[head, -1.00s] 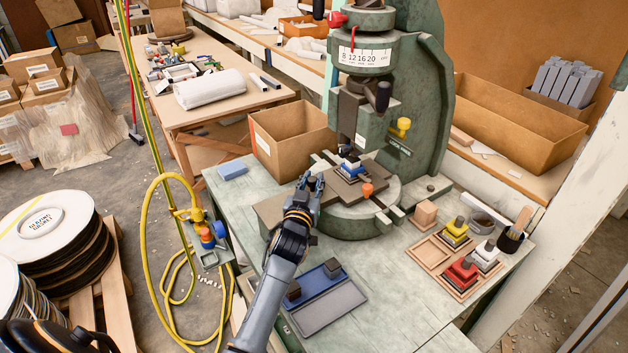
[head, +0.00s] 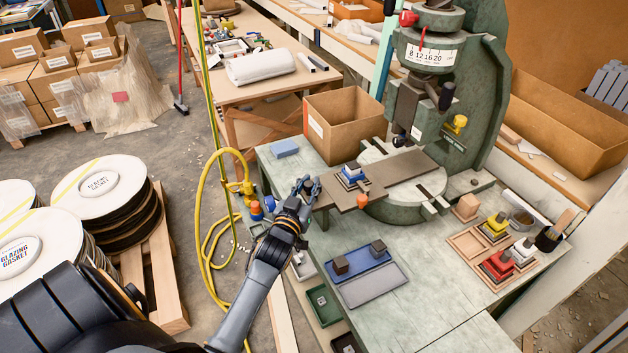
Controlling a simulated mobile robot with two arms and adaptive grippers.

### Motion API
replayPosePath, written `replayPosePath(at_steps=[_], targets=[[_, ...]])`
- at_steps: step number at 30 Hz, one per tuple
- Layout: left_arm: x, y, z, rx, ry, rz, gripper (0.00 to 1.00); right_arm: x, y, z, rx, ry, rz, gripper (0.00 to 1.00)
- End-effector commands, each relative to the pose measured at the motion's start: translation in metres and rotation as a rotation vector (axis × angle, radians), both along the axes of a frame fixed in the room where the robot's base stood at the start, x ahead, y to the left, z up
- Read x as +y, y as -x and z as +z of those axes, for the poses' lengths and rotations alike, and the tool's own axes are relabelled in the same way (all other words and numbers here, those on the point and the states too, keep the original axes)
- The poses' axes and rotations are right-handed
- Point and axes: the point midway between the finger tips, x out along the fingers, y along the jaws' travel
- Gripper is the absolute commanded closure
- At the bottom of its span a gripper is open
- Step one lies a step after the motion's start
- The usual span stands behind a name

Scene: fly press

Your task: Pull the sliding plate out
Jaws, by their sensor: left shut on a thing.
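The sliding plate (head: 415,163) is a flat brown-grey bar on the round bed of the green fly press (head: 480,110). It reaches out to the left, past the bed and over the bench. A blue and white block (head: 352,174) sits on its outer part, to the left of the press ram (head: 405,105). An orange knob (head: 362,201) is at its near edge. My left gripper (head: 306,187) is shut at the plate's left end; the fingers partly hide what they grip. My right gripper is out of view.
An open cardboard box (head: 345,125) and a blue block (head: 285,148) stand behind the plate. A blue tray (head: 345,262) and grey tray (head: 372,287) lie in front. A wooden tray (head: 468,245) with coloured pieces is at right. A yellow hose (head: 202,190) hangs left of the bench.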

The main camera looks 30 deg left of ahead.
Motion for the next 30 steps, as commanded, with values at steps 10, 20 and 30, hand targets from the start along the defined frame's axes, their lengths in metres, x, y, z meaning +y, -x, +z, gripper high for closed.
replayPosePath(at_steps=[10,20,30], targets=[[-0.003,0.002,-0.005,0.008,0.007,-0.005,1.00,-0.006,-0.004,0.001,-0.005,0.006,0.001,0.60],[-0.001,0.002,-0.004,0.006,0.005,-0.003,0.53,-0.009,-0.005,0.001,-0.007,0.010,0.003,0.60],[-0.004,0.016,-0.003,0.005,0.003,-0.002,0.53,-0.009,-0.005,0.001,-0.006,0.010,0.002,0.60]])
